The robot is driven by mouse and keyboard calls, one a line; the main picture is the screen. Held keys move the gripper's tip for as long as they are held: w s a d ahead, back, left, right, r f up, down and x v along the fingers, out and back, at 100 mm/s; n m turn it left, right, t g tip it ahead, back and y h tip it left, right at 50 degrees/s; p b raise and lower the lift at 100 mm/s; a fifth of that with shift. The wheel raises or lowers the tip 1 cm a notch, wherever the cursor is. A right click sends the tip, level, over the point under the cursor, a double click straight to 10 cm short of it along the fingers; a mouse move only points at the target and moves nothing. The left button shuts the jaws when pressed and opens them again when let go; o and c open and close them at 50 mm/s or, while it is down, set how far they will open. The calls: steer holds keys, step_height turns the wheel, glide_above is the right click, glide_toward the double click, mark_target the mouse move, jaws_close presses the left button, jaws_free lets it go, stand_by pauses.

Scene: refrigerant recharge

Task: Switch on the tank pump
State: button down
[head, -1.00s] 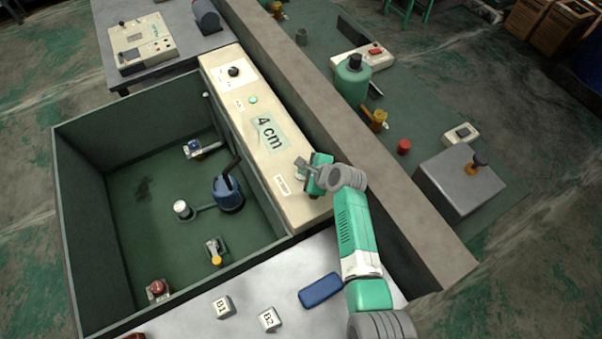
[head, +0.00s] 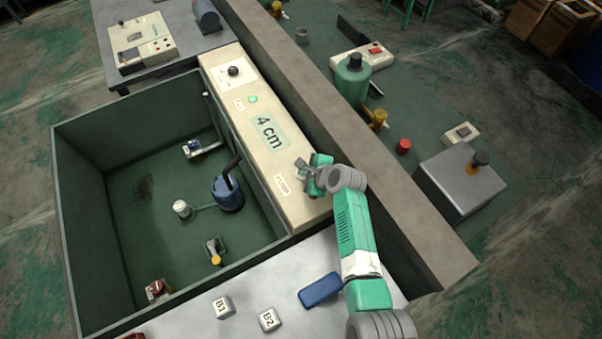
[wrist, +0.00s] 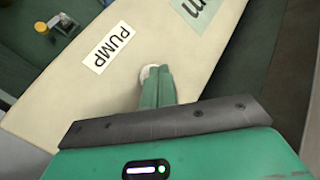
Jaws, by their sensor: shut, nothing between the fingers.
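The cream control panel (head: 262,158) runs along the right side of the green tank and shows a "4 cm" display (head: 270,132). A white label reading PUMP (wrist: 109,49) is on the panel in the wrist view. A round pale button (wrist: 150,70) shows beside that label, partly hidden by my fingertips. My gripper (wrist: 157,84) is shut and empty, its fingertips over the button's near edge. Whether they touch or press it cannot be told. In the head view my gripper (head: 303,172) is at the panel's near end and hides the button.
The open tank (head: 140,225) holds a blue pump (head: 229,193) and small fittings. A beam (head: 350,130) runs along the panel's right side. Blocks B1 (head: 223,307) and B2 (head: 269,319) and a blue pad (head: 320,290) lie on the near grey surface.

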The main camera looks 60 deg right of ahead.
stand_by(0.3)
steer(key=shift+r+p, duration=0.4)
steer(key=shift+p, duration=0.2)
step_height(320, 180, up, 6)
steer(key=p, duration=0.6)
steer(key=shift+r, duration=0.1)
